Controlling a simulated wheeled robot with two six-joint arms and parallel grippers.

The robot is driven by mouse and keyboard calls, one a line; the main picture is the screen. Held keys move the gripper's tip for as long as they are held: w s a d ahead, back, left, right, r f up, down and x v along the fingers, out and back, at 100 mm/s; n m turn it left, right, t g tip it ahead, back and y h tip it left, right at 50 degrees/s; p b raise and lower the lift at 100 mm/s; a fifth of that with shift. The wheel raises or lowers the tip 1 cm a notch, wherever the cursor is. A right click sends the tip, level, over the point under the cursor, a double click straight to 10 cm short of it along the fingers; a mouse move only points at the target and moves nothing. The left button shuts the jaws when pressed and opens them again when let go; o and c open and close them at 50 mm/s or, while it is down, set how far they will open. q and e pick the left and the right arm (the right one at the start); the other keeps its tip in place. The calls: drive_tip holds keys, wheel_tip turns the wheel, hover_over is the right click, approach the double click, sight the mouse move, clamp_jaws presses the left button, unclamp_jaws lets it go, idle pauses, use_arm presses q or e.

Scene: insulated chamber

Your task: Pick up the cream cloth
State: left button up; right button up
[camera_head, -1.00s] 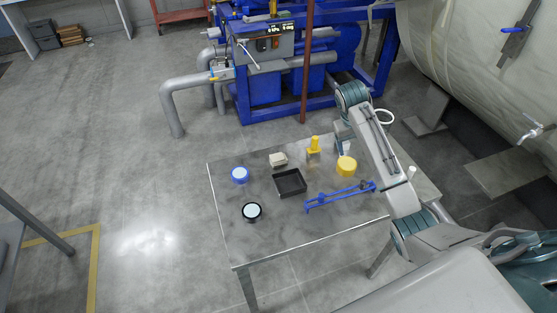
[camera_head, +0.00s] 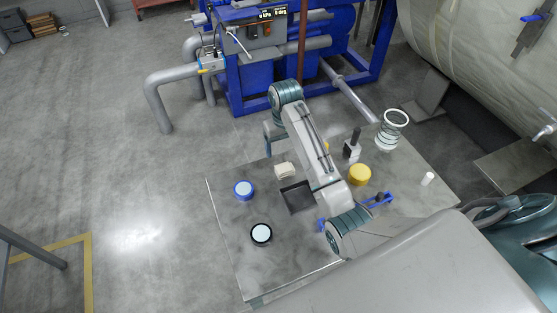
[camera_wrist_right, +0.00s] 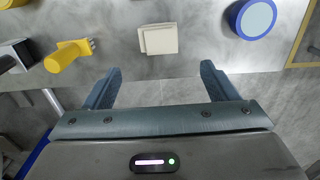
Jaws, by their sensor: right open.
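The cream cloth (camera_head: 284,169) is a small folded square lying on the back part of the metal table, just behind the black tray (camera_head: 297,198). In the right wrist view the cloth (camera_wrist_right: 158,39) lies flat ahead of the fingertips, roughly centred between them. My right gripper (camera_wrist_right: 160,70) is open and empty, its two fingers spread wider than the cloth and apart from it. In the head view the right gripper (camera_head: 270,150) hangs at the table's back edge, beside the cloth, partly hidden by its own arm. My left gripper is not in view.
A blue-rimmed jar (camera_head: 243,190) and black-rimmed jar (camera_head: 261,233) stand left of the tray. A yellow fitting (camera_wrist_right: 65,57) lies right of the cloth in the head view, mostly hidden by my arm.

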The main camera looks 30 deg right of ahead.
drive_tip(key=p, duration=0.1)
hover_over(285, 167)
wheel_tip(285, 167, down, 5)
drive_tip(key=shift+s+a+r, duration=0.1)
drive_tip(key=shift+a+r, duration=0.05)
wheel_tip(285, 167, down, 4)
drive_tip(key=p, duration=0.3)
drive_tip(key=shift+f, duration=0.8)
drive_tip(key=c, duration=1.1)
drive_tip(key=shift+o, duration=0.2)
drive_tip(key=shift+r, duration=0.2)
